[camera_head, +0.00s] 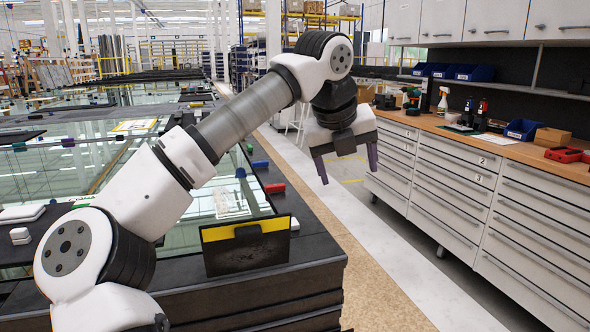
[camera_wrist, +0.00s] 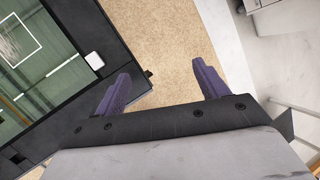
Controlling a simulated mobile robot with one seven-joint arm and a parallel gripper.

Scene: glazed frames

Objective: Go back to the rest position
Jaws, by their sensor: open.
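My gripper (camera_head: 347,163) hangs at the end of my raised arm, over the aisle beyond the right end of the dark glass-topped table (camera_head: 190,282). Its two purple fingers are spread apart with nothing between them. In the wrist view my gripper (camera_wrist: 162,92) also shows open, above the tan floor strip (camera_wrist: 160,40). The table's dark edge (camera_wrist: 112,40) lies to the left of the fingers there. No fingertip touches anything that I can see.
A black and yellow holder (camera_head: 246,252) stands on the table's near corner below my arm. White drawer cabinets (camera_head: 470,200) with a wooden worktop line the right. The aisle floor between is clear.

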